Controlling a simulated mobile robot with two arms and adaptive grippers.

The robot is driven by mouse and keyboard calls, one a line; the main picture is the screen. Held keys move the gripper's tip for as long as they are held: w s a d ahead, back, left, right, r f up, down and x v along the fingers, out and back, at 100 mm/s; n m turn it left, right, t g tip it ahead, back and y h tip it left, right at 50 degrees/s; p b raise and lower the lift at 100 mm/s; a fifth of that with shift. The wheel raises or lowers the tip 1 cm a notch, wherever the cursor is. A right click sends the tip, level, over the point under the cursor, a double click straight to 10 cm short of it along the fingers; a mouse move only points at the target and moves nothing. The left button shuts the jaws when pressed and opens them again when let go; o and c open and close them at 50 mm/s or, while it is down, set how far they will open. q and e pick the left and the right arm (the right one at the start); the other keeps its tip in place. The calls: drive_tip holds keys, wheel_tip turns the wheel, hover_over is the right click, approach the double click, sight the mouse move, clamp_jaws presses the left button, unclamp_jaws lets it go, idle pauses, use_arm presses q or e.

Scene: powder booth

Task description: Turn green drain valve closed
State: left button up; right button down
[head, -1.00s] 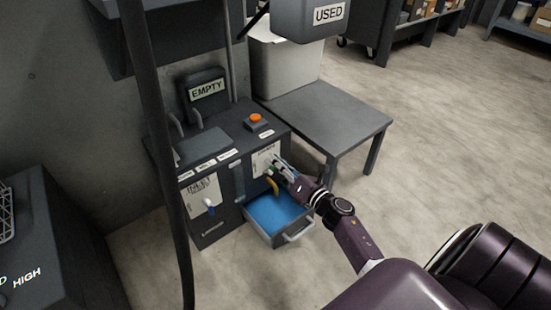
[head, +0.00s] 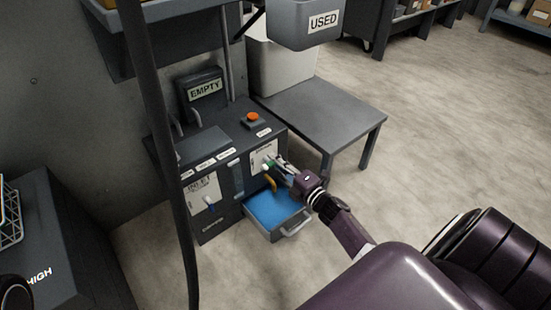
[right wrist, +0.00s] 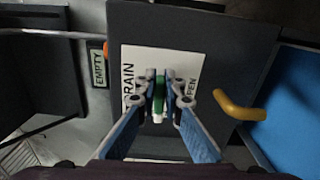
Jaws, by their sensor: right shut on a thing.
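The green drain valve handle (right wrist: 159,90) stands out from a white label plate (right wrist: 132,67) reading "DRAIN" and "OPEN" in the right wrist view. Its long side runs up and down in that picture. My right gripper (right wrist: 160,98) is shut on the handle, one finger on each side. In the head view, the right gripper (head: 273,165) is at the front of the dark machine (head: 215,160), and only a small bit of green (head: 266,165) shows there. The fingers hide part of the handle and label.
A yellow curved spout (head: 271,182) sits just below the valve, above an open drawer with a blue inside (head: 274,209). A grey table (head: 330,115) stands to the right. A dark vertical pole (head: 163,140) crosses the view.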

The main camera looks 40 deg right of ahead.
drive_tip(key=shift+a+f+m, duration=0.1)
drive_tip(key=shift+f+m, duration=0.1)
drive_tip(key=shift+m, duration=0.2)
drive_tip(key=c, duration=2)
unclamp_jaws()
drive_tip(key=shift+c, duration=0.2)
drive_tip(key=shift+r, duration=0.1)
drive_tip(key=s+d, duration=0.1)
drive_tip(key=s, duration=1.1)
